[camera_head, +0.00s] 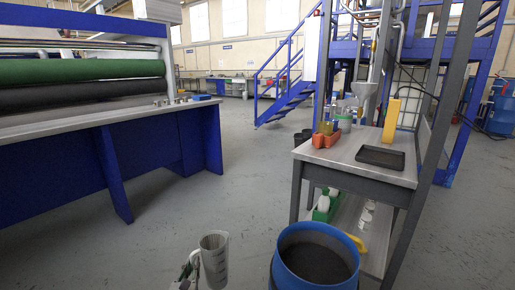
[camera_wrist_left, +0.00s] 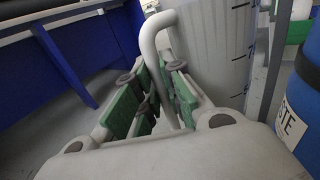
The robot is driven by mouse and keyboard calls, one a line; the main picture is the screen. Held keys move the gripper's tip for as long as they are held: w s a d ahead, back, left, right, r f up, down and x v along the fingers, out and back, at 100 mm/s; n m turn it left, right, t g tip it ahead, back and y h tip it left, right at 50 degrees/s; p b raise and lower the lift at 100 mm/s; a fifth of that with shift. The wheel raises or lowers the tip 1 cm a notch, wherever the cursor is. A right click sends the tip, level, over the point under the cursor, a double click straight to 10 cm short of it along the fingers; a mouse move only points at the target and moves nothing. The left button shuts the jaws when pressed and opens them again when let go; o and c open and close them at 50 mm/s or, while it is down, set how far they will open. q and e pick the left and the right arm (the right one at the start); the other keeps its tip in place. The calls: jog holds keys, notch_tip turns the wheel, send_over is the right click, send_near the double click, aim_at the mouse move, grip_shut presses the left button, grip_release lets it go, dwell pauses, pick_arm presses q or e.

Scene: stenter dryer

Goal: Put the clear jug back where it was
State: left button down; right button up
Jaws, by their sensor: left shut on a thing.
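The clear jug (camera_head: 216,262) is upright at the bottom of the head view, a translucent grey vessel with dark scale marks. My left gripper (camera_head: 190,268) is at its left side. In the left wrist view, the jug body (camera_wrist_left: 220,50) fills the upper middle, and its curved grey handle (camera_wrist_left: 158,28) runs down between the green-padded fingers of my left gripper (camera_wrist_left: 163,92). The gripper is shut on the handle. My right gripper is not in view.
A blue open drum (camera_head: 283,262) stands right of the jug. Behind it is a metal workbench (camera_head: 333,153) with a black tray (camera_head: 380,157), orange bins (camera_head: 325,139), bottles and a lower shelf. A blue machine table (camera_head: 60,135) is at left. Grey floor between is clear.

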pick_arm(q)
jog(key=shift+d, duration=0.1)
jog(key=d, duration=1.4)
jog(key=shift+d, duration=0.3)
